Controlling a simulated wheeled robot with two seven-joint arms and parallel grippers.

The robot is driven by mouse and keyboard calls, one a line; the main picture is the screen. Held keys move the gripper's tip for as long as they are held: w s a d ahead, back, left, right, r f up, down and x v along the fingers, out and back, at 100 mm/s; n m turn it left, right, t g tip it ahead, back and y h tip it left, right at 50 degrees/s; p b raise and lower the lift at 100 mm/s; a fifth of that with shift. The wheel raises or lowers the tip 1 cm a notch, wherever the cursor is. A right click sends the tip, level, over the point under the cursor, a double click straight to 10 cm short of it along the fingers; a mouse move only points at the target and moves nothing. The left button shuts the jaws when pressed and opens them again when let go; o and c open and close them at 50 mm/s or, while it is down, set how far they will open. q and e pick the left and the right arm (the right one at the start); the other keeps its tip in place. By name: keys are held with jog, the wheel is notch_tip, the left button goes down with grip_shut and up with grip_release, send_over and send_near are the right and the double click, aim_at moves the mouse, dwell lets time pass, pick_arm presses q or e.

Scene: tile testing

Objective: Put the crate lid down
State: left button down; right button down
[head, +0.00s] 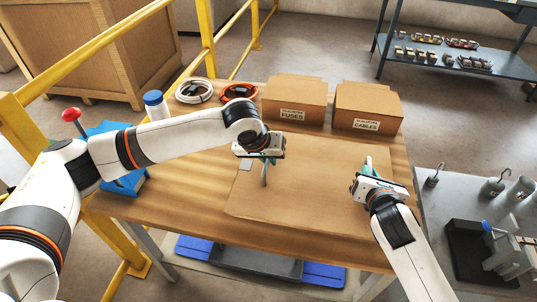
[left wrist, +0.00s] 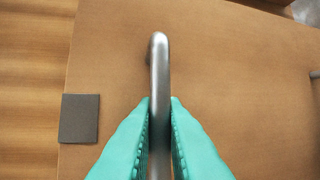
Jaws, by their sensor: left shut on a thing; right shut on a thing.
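The crate lid (head: 300,195) is a flat brown panel with a metal handle near each side, level over the wooden table; I cannot tell whether it touches the tabletop. My left gripper (head: 266,160) is shut on the left handle (head: 264,176). In the left wrist view the teal fingers (left wrist: 160,125) close on both sides of this grey bar handle (left wrist: 159,65). My right gripper (head: 367,175) is at the lid's right side, shut on the right handle, which is mostly hidden by the fingers. A small grey square (left wrist: 79,118) shows at the lid's left edge.
Two cardboard boxes, fuses (head: 293,100) and cables (head: 367,108), stand behind the lid. A white coil (head: 194,91), an orange coil (head: 238,92) and a blue-capped bottle (head: 156,106) are at the back left. Bare wooden table (head: 190,190) shows left of the lid.

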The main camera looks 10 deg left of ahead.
pick_arm(q)
jog(key=shift+w+a+f+b, duration=0.1)
jog(key=shift+a+f+b, duration=0.15)
jog(key=shift+f, duration=0.45)
pick_arm(e)
jog(key=shift+d+f, duration=0.15)
jog(key=shift+f, duration=0.5)
pick_arm(q)
jog(key=shift+f, duration=0.1)
pick_arm(e)
jog(key=shift+f, duration=0.1)
